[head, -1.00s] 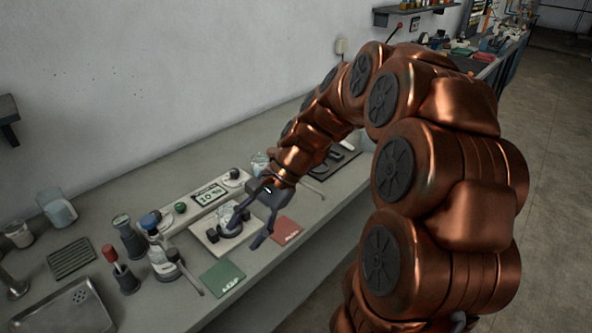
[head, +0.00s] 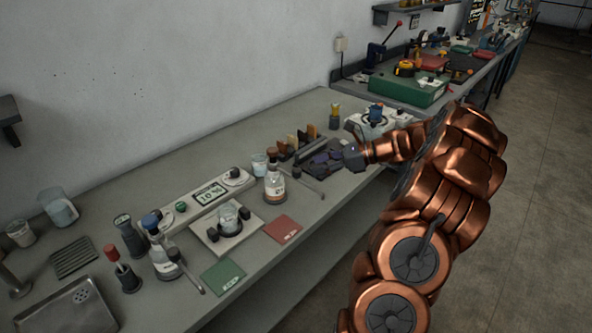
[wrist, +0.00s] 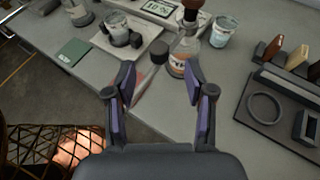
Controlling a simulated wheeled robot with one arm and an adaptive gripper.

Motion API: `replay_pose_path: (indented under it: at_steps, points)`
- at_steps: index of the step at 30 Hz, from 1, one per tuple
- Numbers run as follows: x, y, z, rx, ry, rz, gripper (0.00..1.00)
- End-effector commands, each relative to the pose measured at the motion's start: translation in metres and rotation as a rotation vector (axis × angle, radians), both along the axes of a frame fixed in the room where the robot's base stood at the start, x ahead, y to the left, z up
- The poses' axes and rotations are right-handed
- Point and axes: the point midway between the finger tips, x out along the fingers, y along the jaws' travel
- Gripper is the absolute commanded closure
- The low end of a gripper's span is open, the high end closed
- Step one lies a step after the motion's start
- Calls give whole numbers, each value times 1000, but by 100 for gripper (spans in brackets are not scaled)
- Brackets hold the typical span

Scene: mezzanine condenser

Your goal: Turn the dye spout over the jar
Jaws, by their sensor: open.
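A clear jar (head: 229,219) stands on a pale square plate (head: 216,236) with dark knobs beside it; the jar (wrist: 117,22) also shows at the upper left of the wrist view. A clear bottle (head: 274,188) with a brown top and orange label stands right of the plate. A thin rod with a dark block at one end (head: 297,172) lies beside this bottle; I cannot tell whether it is the dye spout. My gripper (head: 325,160) is open and empty over the dark tray, right of the bottle. In the wrist view the bottle (wrist: 184,50) and rod appear beyond and between my fingers (wrist: 162,80).
A blue-topped bottle (head: 164,257) with a similar rod stands left of the plate. Green (head: 222,277) and red (head: 283,229) mats lie near the front edge. A dark tray (wrist: 290,132) holds a ring. A small cup (wrist: 222,32) stands behind the bottle.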

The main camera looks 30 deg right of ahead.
Motion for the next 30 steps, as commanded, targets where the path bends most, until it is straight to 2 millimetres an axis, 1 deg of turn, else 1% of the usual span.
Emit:
replay_pose_path:
  at_steps: [4,9,15,20,27,28,30]
  points:
    - [11,15,-4,6,2,6,46]
    - [27,32,-15,4,3,5,46]
    - [41,46,-24,2,2,4,46]
    - [46,50,-28,0,1,2,46]
    - [47,51,-28,0,0,2,46]
    - [47,51,-28,-1,1,2,48]
    - [46,51,-28,0,0,3,55]
